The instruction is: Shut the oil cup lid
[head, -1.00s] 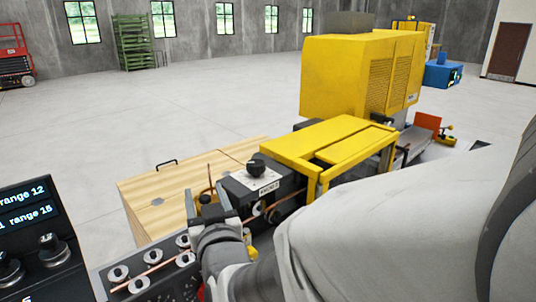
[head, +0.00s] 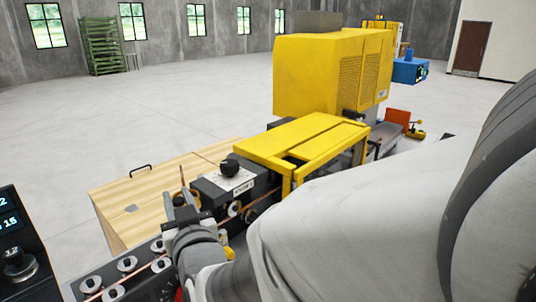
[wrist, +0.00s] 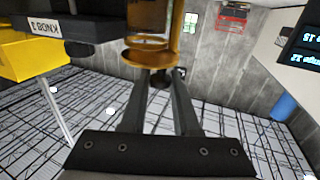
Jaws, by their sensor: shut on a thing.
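The oil cup (wrist: 150,20) is amber and see-through, and shows at the top middle of the wrist view, which is upside down. Its round amber lid (wrist: 148,59) is at the cup's end facing my gripper. My gripper (wrist: 161,79) has its fingers close together at the lid, on a small dark part there, and is shut on it. The fingers partly hide that part, so I cannot tell whether the lid is fully seated. In the head view my gripper (head: 183,214) is beside the black block with a knob (head: 229,168), and the cup is mostly hidden.
A copper tube (head: 128,277) runs along several rollers at the lower left. A yellow guard (head: 300,137) and a tall yellow housing (head: 315,75) stand behind the block. A wooden box (head: 125,190) stands to the left. A display panel (head: 15,235) is at the left edge.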

